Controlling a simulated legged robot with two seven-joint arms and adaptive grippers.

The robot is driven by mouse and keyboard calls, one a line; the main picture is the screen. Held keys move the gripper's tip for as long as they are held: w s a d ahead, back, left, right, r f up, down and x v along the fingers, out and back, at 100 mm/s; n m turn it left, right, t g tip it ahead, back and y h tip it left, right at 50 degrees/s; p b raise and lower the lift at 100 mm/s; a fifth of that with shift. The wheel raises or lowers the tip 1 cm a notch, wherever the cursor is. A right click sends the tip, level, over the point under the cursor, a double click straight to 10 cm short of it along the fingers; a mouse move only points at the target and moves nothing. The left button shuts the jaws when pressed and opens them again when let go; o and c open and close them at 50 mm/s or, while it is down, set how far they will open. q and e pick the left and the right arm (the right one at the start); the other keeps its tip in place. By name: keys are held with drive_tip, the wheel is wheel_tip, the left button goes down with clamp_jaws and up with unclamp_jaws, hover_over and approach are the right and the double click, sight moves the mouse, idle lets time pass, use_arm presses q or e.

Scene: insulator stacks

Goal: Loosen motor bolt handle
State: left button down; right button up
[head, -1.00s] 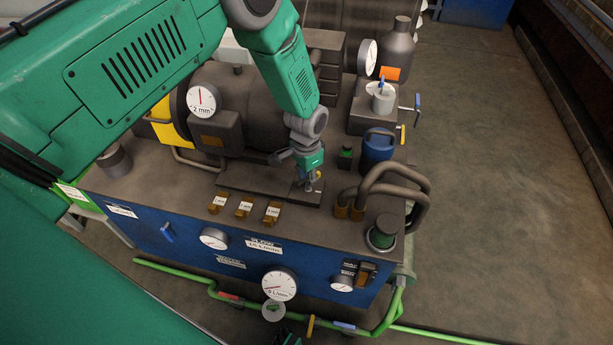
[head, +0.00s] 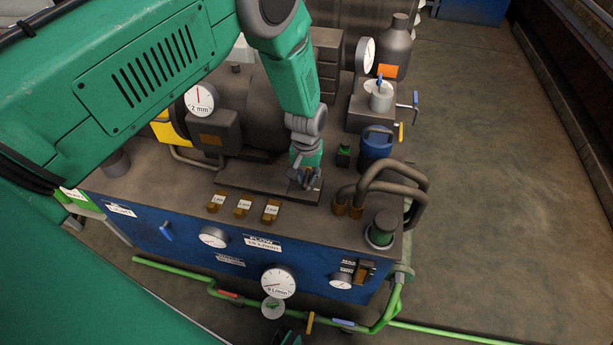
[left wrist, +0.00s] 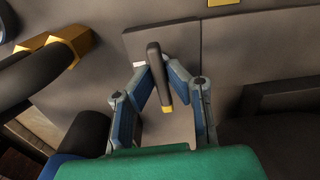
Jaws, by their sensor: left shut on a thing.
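The motor bolt handle (left wrist: 154,68), a dark grey bar with a yellow tip, stands between my left fingers in the left wrist view. My left gripper (head: 304,178) is over the right end of the dark motor base plate (head: 250,180). In the left wrist view my left gripper (left wrist: 157,75) has its two blue-grey fingers closed in on both sides of the handle. In the head view the gripper hides most of the handle. The dark motor (head: 245,110) is behind and to the left.
Bent dark pipes (head: 390,170) rise close to the right of my left gripper. A blue canister (head: 376,148) and a small green-topped block (head: 344,155) stand behind it. Brown labelled blocks (head: 243,207) line the front. The grey bench top (head: 180,190) is clear at left.

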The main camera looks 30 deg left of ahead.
sight(307, 178)
use_arm(q)
drive_tip(key=shift+n, duration=0.3)
drive_tip(key=c, duration=1.6)
unclamp_jaws()
wheel_tip(307, 178, up, 12)
drive_tip(key=shift+f, duration=0.1)
